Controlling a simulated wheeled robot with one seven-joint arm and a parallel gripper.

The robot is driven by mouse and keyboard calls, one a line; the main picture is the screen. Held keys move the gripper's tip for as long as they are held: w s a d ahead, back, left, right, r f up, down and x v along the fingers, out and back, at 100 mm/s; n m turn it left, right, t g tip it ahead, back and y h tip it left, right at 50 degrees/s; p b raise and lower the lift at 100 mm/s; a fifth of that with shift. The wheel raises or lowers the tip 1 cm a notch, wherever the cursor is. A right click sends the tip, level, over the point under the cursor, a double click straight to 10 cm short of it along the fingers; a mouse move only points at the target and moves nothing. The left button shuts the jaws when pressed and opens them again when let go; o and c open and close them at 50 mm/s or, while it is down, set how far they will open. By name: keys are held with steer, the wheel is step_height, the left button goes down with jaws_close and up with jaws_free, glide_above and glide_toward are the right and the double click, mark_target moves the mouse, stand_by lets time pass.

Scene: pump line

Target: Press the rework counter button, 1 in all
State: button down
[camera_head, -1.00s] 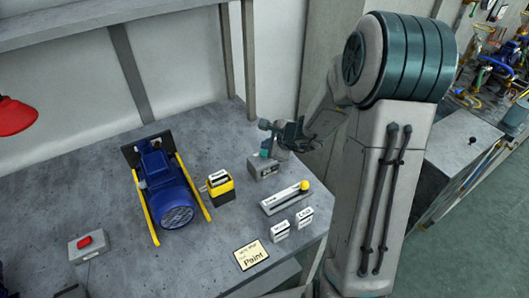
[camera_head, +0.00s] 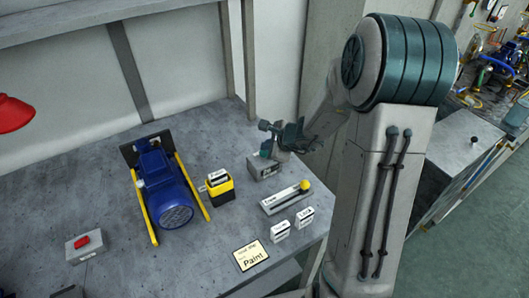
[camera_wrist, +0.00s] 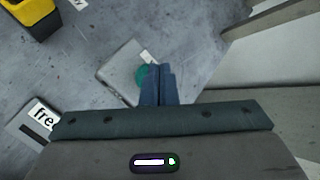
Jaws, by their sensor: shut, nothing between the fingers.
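A small grey box (camera_head: 264,170) with a label on its front stands at the back right of the bench. In the wrist view the box (camera_wrist: 120,74) carries a round green button (camera_wrist: 141,77). My gripper (camera_head: 270,148) is directly over this box, fingers pointing down. In the wrist view the closed fingertips (camera_wrist: 158,70) appear just beside the green button, partly covering it. Nothing is held. I cannot tell whether the fingertips touch the button or the box.
A slider with a yellow knob (camera_head: 286,198) and two small white label cards (camera_head: 281,230) lie in front. A yellow-black box (camera_head: 219,189), a blue motor (camera_head: 165,185) on a yellow-railed stand and a red-button box (camera_head: 83,244) are left. A Paint card (camera_head: 251,255) lies near the front edge.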

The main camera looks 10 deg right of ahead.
steer(key=shift+f+b, duration=0.6)
steer(key=shift+b, duration=0.15)
stand_by(0.7)
steer(key=shift+r, duration=0.1)
steer(key=shift+r+p, duration=0.75)
steer(key=shift+r, duration=0.2)
steer(key=shift+r, duration=0.1)
step_height(320, 180, up, 5)
steer(key=p, duration=0.4)
stand_by(0.6)
